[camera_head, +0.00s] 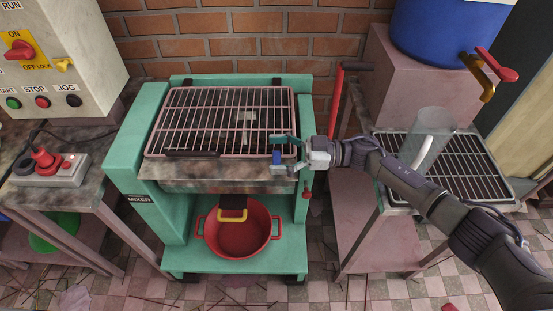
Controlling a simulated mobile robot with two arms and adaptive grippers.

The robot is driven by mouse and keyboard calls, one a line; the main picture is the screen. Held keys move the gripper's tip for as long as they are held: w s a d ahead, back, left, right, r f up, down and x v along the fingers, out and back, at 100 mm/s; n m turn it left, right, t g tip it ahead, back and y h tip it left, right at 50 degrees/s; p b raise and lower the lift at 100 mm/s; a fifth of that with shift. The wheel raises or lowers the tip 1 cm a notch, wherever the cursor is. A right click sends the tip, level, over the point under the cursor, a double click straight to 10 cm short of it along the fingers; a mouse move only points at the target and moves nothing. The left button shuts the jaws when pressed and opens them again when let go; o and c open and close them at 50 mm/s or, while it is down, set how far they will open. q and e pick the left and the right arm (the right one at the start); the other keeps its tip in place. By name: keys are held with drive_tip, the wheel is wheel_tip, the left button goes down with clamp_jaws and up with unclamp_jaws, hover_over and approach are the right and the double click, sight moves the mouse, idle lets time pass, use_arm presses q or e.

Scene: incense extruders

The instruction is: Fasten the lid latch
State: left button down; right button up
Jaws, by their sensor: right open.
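The mixer (150,229) is a green machine with a pinkish wire-grid lid (168,118) lying flat over its trough. A dark handle bar (192,153) is on the lid's front edge. My right gripper (279,152) reaches in from the right at the lid's front right corner, with its fingers spread apart and pointing left. A small blue piece (277,157), possibly the latch, shows between or just behind the fingers. I cannot tell whether the fingers touch it or whether the latch is fastened. My left gripper is not in view.
A red pot (238,243) stands under the yellow-handled outlet (232,215). A control box (55,60) and a power strip (48,170) are at left. At right, a rack (475,170) holds a clear cylinder (428,140), below a blue barrel (435,30). A brick wall stands behind.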

sight(276, 159)
wheel_tip(276, 159, up, 7)
drive_tip(key=shift+r, duration=0.1)
idle(0.6)
